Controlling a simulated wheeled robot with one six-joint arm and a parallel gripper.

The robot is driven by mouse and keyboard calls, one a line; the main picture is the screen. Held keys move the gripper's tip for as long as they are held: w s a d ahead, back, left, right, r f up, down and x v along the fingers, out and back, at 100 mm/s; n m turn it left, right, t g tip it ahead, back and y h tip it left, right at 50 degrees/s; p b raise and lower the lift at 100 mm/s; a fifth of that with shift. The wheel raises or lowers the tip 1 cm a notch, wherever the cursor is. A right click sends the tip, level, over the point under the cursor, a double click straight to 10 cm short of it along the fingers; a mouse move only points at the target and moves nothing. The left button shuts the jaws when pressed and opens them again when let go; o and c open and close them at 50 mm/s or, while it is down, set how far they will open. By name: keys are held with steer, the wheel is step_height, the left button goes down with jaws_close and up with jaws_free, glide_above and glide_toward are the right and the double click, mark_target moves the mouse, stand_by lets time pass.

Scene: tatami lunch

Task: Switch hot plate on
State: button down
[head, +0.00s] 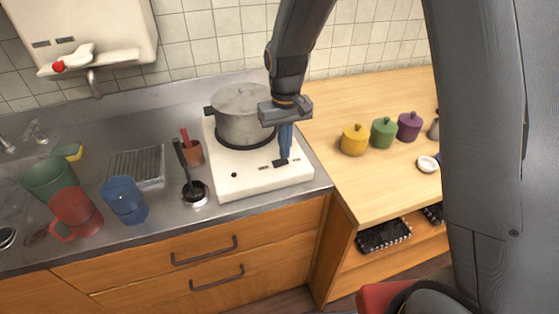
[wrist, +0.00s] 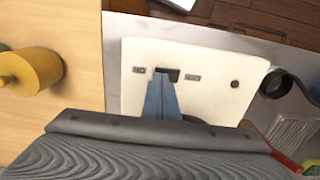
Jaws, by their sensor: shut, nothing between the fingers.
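The white hot plate (head: 262,184) stands on the steel counter, and a grey lidded pot (head: 241,118) sits on its burner. My gripper (head: 285,157) is shut and empty, pointing down at the front right part of the hot plate. In the wrist view the closed fingertips (wrist: 162,76) are at the dark switch (wrist: 172,74), which lies between two small labels. I cannot tell whether the fingertips touch it. A small round dark red indicator (wrist: 235,84) is on the panel, and it looks unlit. The fingers partly cover the switch.
Yellow (head: 354,140), green (head: 384,132) and purple (head: 409,126) jars stand on the wooden counter (head: 335,108). A blue cup (head: 124,200) is further left.

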steer(key=shift+f+b, duration=0.3)
steer(key=shift+f, duration=0.45)
stand_by(1.0)
step_height(320, 180, up, 7)
steer(key=p, duration=0.5)
stand_by(0.4)
stand_by(0.4)
steer(key=s+d+f+m+t+b, duration=0.1)
steer(key=s+d+m+b, duration=0.2)
steer(key=s+d, duration=1.2)
steer(key=b, duration=0.3)
steer(key=shift+f, duration=0.15)
